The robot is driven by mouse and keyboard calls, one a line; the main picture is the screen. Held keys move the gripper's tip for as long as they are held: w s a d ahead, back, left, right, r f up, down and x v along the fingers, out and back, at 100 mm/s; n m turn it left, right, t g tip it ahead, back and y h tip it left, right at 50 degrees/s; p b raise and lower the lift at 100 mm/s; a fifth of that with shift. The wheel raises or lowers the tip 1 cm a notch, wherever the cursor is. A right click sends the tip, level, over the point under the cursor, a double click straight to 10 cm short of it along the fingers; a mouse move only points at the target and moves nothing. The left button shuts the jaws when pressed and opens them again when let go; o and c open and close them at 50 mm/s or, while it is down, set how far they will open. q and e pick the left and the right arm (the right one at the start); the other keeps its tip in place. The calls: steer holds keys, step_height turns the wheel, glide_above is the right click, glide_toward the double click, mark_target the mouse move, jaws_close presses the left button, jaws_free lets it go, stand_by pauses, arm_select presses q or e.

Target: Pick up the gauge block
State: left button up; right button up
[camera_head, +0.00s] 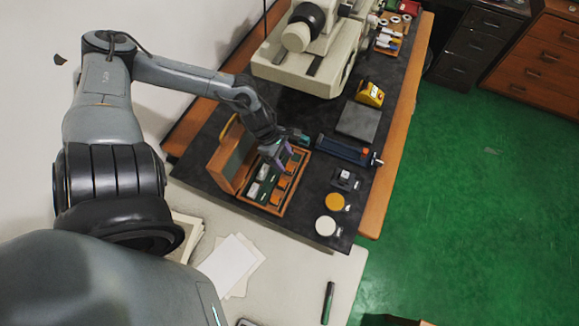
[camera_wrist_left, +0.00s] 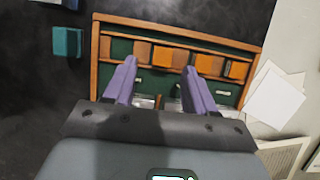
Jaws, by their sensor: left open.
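An open wooden case (camera_head: 261,205) with a green lining lies on the dark bench mat, its lid raised on the left. It holds several orange-brown blocks (camera_head: 279,184) and small silvery blocks (camera_head: 263,172); I cannot tell for certain which piece is the gauge block. My left gripper (camera_head: 281,155) is over the far part of the case. In the left wrist view its two purple fingers (camera_wrist_left: 160,77) are spread apart above the case (camera_wrist_left: 185,29), with nothing held between them. Silvery pieces (camera_wrist_left: 145,101) show low between the fingers, partly hidden by the gripper. My right gripper is not in view.
A blue bar-shaped tool (camera_head: 343,150) lies right of the case. A small silver block on a dark base (camera_head: 345,179) and two discs, amber (camera_head: 334,202) and cream (camera_head: 325,226), stand nearer. A large cream machine (camera_head: 310,65) is behind. Papers (camera_head: 229,264) lie in front.

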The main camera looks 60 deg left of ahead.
mark_target(289, 167)
arm_select(q)
steer(key=shift+b+x, duration=0.5)
steer(key=shift+x, duration=0.55)
steer(key=shift+b+x, duration=0.35)
steer(key=shift+x, duration=0.5)
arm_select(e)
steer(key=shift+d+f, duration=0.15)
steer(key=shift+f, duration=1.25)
arm_select(q)
steer(key=shift+d, duration=0.2)
jaws_close()
